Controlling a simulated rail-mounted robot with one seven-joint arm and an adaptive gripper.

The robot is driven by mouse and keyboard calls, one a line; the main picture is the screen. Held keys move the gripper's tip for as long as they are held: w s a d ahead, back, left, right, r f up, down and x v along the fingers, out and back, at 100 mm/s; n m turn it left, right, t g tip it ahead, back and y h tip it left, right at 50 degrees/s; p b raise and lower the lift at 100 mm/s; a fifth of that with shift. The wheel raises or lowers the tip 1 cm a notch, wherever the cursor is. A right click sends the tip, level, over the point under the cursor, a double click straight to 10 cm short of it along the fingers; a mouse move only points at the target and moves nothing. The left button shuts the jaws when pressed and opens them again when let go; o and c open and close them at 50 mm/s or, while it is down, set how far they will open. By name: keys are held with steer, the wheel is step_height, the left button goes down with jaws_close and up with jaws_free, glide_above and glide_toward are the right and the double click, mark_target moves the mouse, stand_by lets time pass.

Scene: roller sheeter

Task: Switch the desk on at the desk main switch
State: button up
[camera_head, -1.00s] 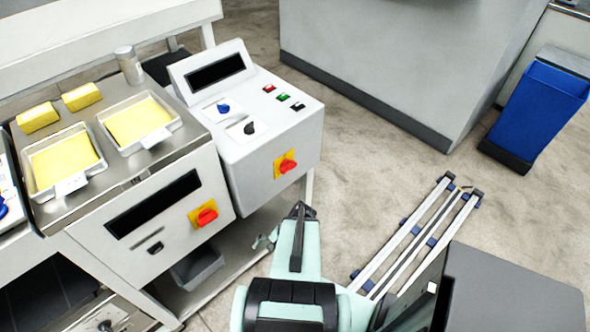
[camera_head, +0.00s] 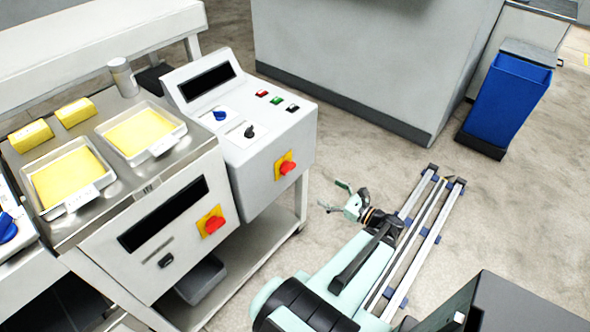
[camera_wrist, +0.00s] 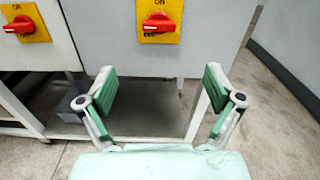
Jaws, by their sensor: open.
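The control desk (camera_head: 245,130) has a sloped display and knobs. On its front is a red rotary switch (camera_head: 287,167) on a yellow plate. In the wrist view this red switch (camera_wrist: 158,23) is at the top centre, its handle roughly horizontal, with "ON" lettering above it. A second red switch (camera_head: 214,224) on a yellow plate is on the neighbouring cabinet; it shows at top left in the wrist view (camera_wrist: 19,25). My gripper (camera_head: 335,197) is open and empty, in front of the desk, right of and below its switch, apart from it.
The cabinet top (camera_head: 92,137) left of the desk carries trays with yellow slabs. A grey bin (camera_head: 201,279) sits on the shelf below. A blue bin (camera_head: 506,100) and a large grey block (camera_head: 372,60) stand behind.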

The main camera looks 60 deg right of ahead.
mark_target(291, 168)
steer(key=shift+m, duration=0.4)
steer(key=w+p, duration=0.1)
steer(key=w, duration=0.5)
steer(key=w+d, duration=0.1)
steer(key=w, duration=0.4)
steer(key=w+p, duration=0.1)
steer(key=w, duration=0.5)
steer(key=shift+w+d+p, duration=0.25)
steer(key=shift+w+p, duration=0.05)
steer(key=shift+r, duration=0.1)
steer(key=c, duration=1.2)
